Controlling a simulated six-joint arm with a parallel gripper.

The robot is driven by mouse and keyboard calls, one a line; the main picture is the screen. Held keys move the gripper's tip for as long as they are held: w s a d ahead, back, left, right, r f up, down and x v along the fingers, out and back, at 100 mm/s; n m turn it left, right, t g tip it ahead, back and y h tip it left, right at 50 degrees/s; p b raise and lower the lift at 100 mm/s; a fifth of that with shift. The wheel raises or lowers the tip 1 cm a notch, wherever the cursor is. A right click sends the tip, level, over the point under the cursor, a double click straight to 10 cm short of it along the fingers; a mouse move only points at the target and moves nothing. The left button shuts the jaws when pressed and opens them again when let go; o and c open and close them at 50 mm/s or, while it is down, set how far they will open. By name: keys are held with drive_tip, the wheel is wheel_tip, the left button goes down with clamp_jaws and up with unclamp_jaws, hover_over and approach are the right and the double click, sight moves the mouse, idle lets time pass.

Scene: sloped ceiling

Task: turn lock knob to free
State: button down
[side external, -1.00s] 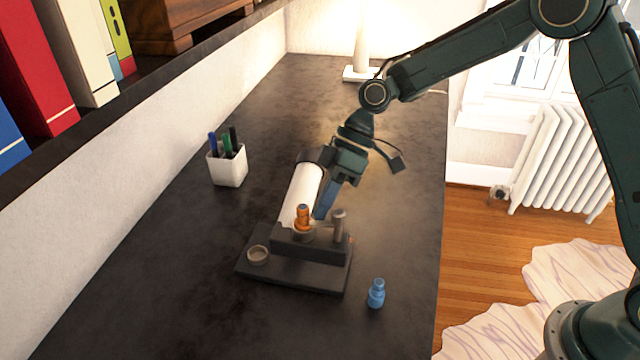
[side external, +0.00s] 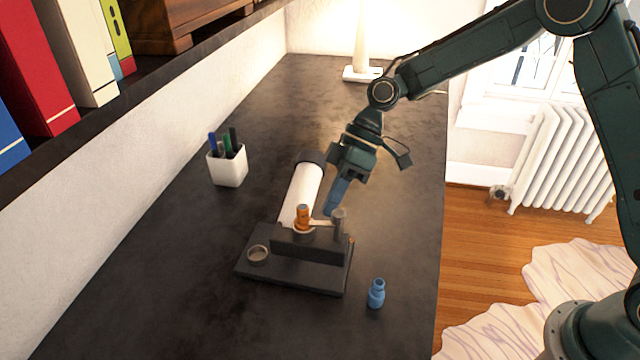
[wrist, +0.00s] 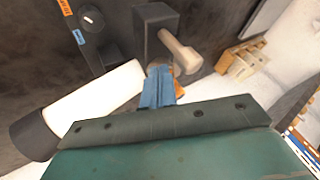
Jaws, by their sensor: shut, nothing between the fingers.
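A black fixture (side external: 300,274) with a white cylinder (side external: 303,190) lies on the dark desk. An orange knob-like piece (side external: 303,213) stands on it, with a pale bar reaching toward a grey post (side external: 338,222). In the wrist view a small dark round knob (wrist: 92,18) with a white mark sits between an orange label (wrist: 65,7) and a blue label (wrist: 78,37). I cannot tell its lock setting. My gripper (side external: 331,208) is shut and empty, its blue fingertips just above and beside the grey post. Contact is unclear.
A blue piece (side external: 376,293) stands right of the fixture near the desk edge. A white pen cup (side external: 227,165) stands to the left. The front left of the desk is clear.

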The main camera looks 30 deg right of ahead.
drive_tip(key=w+d+r, duration=0.4)
drive_tip(key=d+r, duration=0.2)
drive_tip(key=d, duration=0.1)
drive_tip(key=shift+w+r, duration=0.15)
drive_tip(key=shift+r, duration=0.1)
drive_tip(key=c, duration=2.1)
unclamp_jaws()
drive_tip(key=shift+v, duration=0.95)
